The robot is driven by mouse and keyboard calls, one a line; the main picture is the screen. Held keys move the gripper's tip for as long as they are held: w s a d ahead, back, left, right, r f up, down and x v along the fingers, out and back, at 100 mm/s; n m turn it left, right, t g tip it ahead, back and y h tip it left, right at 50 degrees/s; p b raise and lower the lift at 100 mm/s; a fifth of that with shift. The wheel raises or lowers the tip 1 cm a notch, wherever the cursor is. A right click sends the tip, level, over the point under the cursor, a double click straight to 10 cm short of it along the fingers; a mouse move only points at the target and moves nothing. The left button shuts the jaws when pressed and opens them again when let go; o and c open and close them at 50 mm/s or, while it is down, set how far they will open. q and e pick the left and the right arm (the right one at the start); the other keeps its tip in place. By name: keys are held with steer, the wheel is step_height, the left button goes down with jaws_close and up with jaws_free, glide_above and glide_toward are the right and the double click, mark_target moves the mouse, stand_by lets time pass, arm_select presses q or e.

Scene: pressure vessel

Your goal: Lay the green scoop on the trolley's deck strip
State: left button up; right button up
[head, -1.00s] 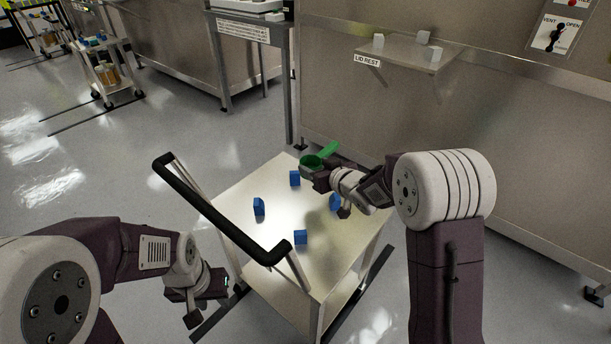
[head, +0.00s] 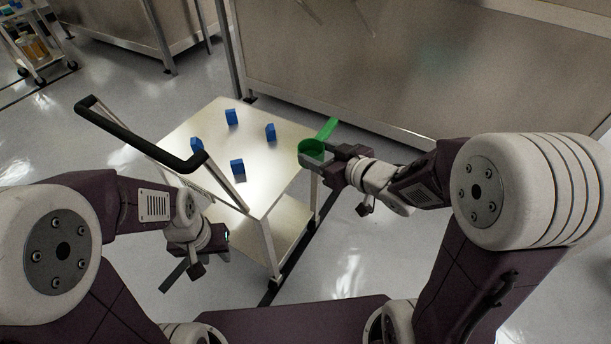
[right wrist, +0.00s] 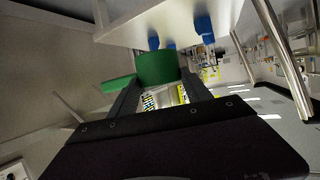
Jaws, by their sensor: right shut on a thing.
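The green scoop (head: 312,149) has a round cup and a flat handle (head: 328,128) pointing up and away in the head view. My right gripper (head: 333,160) is shut on it and holds it in the air by the trolley top's right edge. In the right wrist view the scoop's cup (right wrist: 158,68) sits between the two fingers. The trolley (head: 262,185) has a pale flat top with several blue blocks (head: 232,117) standing on it. I cannot make out a separate strip. My left gripper (head: 226,240) is low beside the trolley's near left side, and its jaws are unclear.
The trolley's black push handle (head: 140,135) rises along its left side. A large metal vessel wall or cabinet (head: 400,70) stands behind and to the right. The top between the blue blocks is bare. Another trolley (head: 32,45) stands far at the upper left.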

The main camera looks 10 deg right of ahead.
mark_target(302, 151)
steer(key=shift+d+r, duration=0.4)
steer(key=shift+r, duration=0.1)
steer(key=shift+w, duration=0.1)
steer(key=w+a+f+b, duration=0.1)
steer(key=f+b, duration=0.1)
steer(key=w+a+f+b, duration=0.1)
steer(key=w+a+b, duration=0.1)
steer(key=shift+a+f, duration=0.15)
steer(key=shift+f, duration=0.2)
steer(key=b+x, duration=0.1)
steer(key=x, duration=0.1)
steer(key=a+b+x, duration=0.1)
steer(key=x, duration=0.2)
steer(key=s+b+x, duration=0.1)
steer(key=b+x, duration=0.1)
steer(key=shift+w+a+f, duration=0.2)
steer(key=shift+a+f, duration=0.1)
steer(key=shift+f, duration=0.1)
steer(key=shift+w+a, duration=0.1)
steer(key=shift+w, duration=0.05)
step_height(302, 151, down, 4)
steer(key=b, duration=0.3)
steer(key=shift+f, duration=0.1)
steer(key=o, duration=1.5)
